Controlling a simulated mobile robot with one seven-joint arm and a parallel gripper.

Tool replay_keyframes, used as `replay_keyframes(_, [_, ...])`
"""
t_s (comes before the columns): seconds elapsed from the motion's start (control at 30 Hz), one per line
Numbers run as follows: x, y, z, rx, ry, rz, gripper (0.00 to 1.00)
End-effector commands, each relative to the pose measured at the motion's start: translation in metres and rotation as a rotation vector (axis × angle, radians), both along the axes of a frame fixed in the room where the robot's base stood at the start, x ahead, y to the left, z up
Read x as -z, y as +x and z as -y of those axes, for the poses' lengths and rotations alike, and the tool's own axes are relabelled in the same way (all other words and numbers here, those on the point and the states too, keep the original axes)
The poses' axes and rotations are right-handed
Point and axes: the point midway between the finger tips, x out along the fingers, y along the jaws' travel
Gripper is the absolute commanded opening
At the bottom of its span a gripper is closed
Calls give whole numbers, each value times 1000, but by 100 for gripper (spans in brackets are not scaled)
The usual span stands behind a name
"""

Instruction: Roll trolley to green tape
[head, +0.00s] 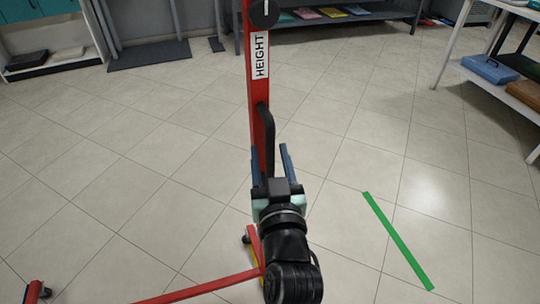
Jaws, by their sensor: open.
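The trolley has a red upright post (258,90) with a white "HEIGHT" label, a black knob near the top and a black handle (266,135) on its side. Its red base bars run low at the front, with casters at the far left and beside my wrist. My gripper (270,152) is open, with its blue fingers pointing away from me. The lower end of the handle shows between the fingers; I cannot tell if they touch it. The green tape (398,240) is a straight strip on the floor, right of the trolley and apart from it. My arm hides part of the base.
A white-framed shelf (454,40) with folded blue and brown items stands at the upper right. A low grey shelf with folded cloths (332,12) runs along the back. A dark mat (150,54) lies at the back left. The tiled floor between trolley and tape is clear.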

Motion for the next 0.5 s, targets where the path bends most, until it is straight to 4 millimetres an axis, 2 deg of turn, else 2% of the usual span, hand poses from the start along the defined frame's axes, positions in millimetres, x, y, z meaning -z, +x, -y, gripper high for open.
replay_keyframes(0.17, [0, 0, 0, 0, 0, 0, 52])
replay_keyframes(0.27, [0, 0, 0, 0, 0, 0, 38])
replay_keyframes(0.47, [0, 0, 0, 0, 0, 0, 2])
replay_keyframes(0.5, [0, 0, 0, 0, 0, 0, 0])
